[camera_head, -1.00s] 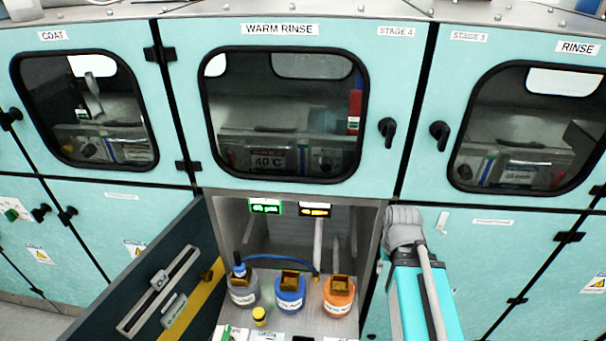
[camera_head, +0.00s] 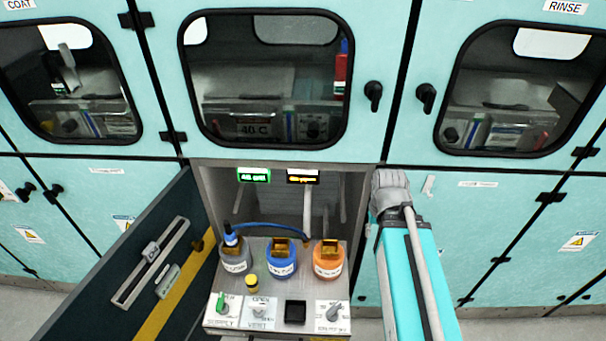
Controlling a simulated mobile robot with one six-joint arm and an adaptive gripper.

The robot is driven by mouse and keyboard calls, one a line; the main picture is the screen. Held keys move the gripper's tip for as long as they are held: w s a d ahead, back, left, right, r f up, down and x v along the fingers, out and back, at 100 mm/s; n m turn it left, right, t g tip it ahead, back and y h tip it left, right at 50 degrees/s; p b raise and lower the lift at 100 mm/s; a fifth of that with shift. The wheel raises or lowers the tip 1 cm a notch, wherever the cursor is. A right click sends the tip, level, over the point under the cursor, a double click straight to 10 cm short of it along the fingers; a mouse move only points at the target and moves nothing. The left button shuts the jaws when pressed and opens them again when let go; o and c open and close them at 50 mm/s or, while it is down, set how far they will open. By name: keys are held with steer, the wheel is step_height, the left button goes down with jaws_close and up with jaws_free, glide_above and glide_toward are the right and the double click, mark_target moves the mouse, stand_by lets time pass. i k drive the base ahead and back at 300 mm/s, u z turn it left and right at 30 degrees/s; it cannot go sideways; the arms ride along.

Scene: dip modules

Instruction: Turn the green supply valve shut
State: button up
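The green supply valve (camera_head: 221,303) is a small green lever on a white plate marked SUPPLY, at the front left of the open compartment's panel. The lever stands roughly upright, tilted slightly. To its right are a grey vent valve (camera_head: 259,311) and, at the far right, another grey valve (camera_head: 334,312). My arm reaches in from the lower right, with its grey end beside the compartment's right wall. The gripper's fingers cannot be made out, and nothing of mine touches the green valve.
A small yellow-capped vial (camera_head: 252,284) and a black square block (camera_head: 295,312) are nearby. The dark open door (camera_head: 130,262) hangs at the left.

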mark_target(220, 306)
steer(key=u, duration=1.2)
steer(key=k, duration=0.65)
steer(key=u, duration=0.3)
steer(key=i, duration=0.55)
